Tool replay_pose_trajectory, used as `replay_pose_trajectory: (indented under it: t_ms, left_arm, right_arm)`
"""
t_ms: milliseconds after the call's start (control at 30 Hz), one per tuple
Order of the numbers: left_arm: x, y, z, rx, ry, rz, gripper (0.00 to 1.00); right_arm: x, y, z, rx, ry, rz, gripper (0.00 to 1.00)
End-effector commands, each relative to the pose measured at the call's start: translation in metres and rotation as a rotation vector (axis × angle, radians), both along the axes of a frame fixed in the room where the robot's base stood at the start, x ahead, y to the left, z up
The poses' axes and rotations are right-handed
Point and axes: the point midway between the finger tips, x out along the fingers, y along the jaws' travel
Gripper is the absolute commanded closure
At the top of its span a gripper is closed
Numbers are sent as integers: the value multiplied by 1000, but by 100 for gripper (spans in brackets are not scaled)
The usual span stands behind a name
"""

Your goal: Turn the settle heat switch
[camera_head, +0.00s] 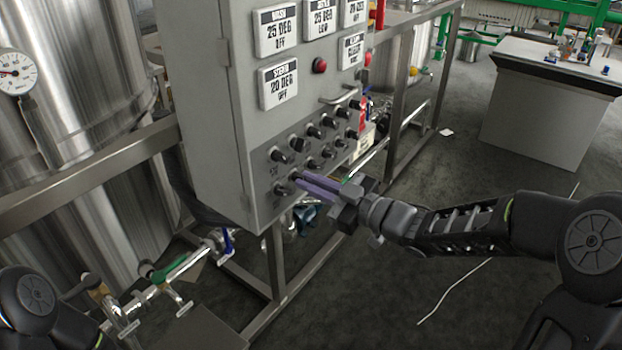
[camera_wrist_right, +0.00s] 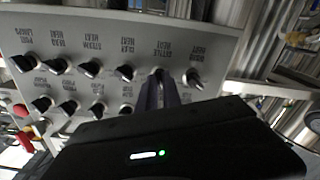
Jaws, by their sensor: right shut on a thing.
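The settle heat switch (camera_wrist_right: 158,74) is a small black knob on the grey control panel. In the wrist view its small label looks like "SETTLE". My right gripper (camera_head: 299,180) reaches the lower knob row in the head view. In the wrist view its fingers (camera_wrist_right: 160,92) are shut on this knob, which they partly hide. A neighbouring knob (camera_wrist_right: 193,78) stands close beside the fingers. The knob's exact angle is hard to tell. My left gripper is out of view; only part of the left arm shows at the lower left of the head view.
A metal handle (camera_head: 338,96) juts out above the knobs. Steel tanks (camera_head: 75,120) stand left.

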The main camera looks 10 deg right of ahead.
Motion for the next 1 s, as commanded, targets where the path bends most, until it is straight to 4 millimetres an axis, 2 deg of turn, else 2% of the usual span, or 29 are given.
replay_pose_trajectory:
  t_ms: [300,333,600,867,1000]
  left_arm:
    - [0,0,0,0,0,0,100]
    - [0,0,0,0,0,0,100]
    - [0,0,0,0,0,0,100]
    - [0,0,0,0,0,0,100]
    - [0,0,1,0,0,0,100]
  right_arm:
    - [0,0,-1,1,3,1,100]
    - [0,0,-1,1,3,1,90]
    - [0,0,-1,2,1,0,69]
    - [-1,-1,0,1,1,0,69]
    - [-7,-7,0,-1,0,-1,69]
